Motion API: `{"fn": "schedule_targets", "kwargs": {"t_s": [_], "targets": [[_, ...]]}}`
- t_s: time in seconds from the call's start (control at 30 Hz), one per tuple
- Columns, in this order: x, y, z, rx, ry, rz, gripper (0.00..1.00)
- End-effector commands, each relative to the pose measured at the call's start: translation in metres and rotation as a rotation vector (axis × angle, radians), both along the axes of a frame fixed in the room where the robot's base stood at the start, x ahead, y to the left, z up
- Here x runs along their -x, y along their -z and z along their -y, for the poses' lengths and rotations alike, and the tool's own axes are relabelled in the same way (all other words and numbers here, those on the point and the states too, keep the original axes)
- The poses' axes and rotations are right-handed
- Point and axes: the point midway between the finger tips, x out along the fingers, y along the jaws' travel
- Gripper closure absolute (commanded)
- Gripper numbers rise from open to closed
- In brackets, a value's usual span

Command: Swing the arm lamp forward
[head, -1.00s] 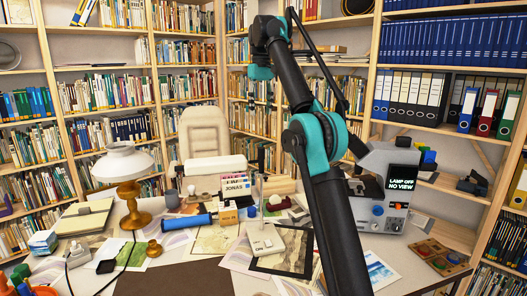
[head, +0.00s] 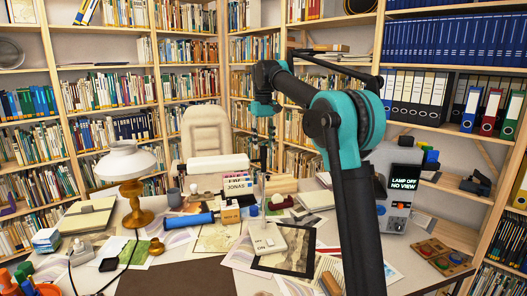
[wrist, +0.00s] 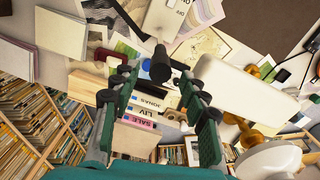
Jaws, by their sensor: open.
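The arm lamp stands on the desk, with a long white head (head: 218,164), a thin upright post (head: 262,195) and a white base (head: 266,238) marked ON. In the wrist view its white head (wrist: 243,90) lies to the right of my fingers, and a dark round post top (wrist: 160,66) shows between and beyond the fingertips. My gripper (head: 262,160) points down above the desk, behind the post in the head view. In the wrist view my gripper (wrist: 160,80) is open, its two green and dark fingers spread and empty. Whether a finger touches the lamp I cannot tell.
A brass table lamp (head: 129,175) stands on the left. A grey box with a screen (head: 403,183) reading "LAMP OFF NO VIEW" stands on the right. Name blocks (head: 237,183), a blue roll (head: 188,220) and prints crowd the desk. A chair (head: 207,138) and bookshelves stand behind.

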Motion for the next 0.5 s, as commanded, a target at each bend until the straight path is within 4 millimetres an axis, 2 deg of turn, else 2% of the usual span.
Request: {"fn": "schedule_targets", "kwargs": {"t_s": [0.2,0.5], "targets": [[0.0,0.028,0.0,0.0,0.0,0.0,0.56],[0.0,0.037,0.0,0.0,0.0,0.0,0.56]]}}
